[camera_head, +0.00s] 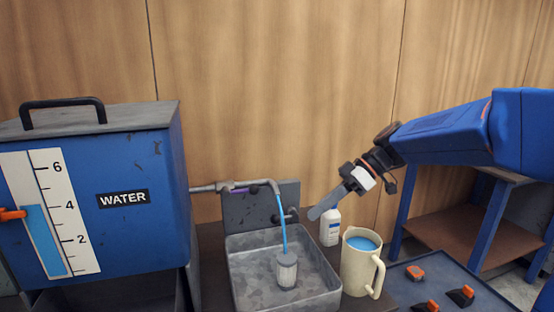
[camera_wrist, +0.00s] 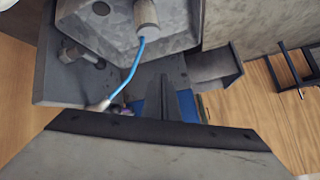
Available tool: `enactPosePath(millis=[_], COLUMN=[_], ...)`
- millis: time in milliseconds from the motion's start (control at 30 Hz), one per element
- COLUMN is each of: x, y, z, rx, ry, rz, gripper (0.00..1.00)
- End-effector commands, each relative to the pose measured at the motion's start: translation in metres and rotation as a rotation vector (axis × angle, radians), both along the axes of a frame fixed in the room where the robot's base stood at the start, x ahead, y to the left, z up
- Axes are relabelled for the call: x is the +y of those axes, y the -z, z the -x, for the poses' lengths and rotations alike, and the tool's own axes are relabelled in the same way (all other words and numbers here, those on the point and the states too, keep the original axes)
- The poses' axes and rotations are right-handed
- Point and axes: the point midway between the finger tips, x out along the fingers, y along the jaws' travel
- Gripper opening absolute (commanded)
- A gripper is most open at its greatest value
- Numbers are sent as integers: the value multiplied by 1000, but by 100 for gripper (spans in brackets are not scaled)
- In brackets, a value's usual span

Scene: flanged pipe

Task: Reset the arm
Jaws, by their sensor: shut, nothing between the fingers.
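My gripper (camera_head: 316,214) is shut with nothing between its fingers. It hangs in the air at the end of my blue arm, right of the tap (camera_head: 262,187) and above the right back part of the grey sink (camera_head: 240,262). In the wrist view my shut fingers (camera_wrist: 176,95) show as a dark narrow shape in front of the sink area. A blue stream or hose runs from the tap down to a pale ribbed cylinder (camera_head: 287,270) in the sink. This cylinder also shows at the top of the wrist view (camera_wrist: 147,14).
A cream pitcher (camera_head: 354,268) of blue liquid stands right of the sink. A white bottle (camera_head: 330,228) is behind it, close to my gripper. A blue WATER tank (camera_head: 110,225) stands left. A dark tray (camera_head: 410,290) with orange-and-black parts lies right. A blue-framed table (camera_head: 470,235) is behind.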

Motion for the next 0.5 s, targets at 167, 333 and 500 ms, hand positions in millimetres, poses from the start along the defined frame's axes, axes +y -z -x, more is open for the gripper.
enactPosePath(millis=[167, 333, 500], x=[-24, -50, -79], y=[15, 33, 51], z=[49, 91, 129], rx=[86, 145, 177], ry=[175, 370, 579], rz=[168, 309, 422], gripper=[0, 0, 0])
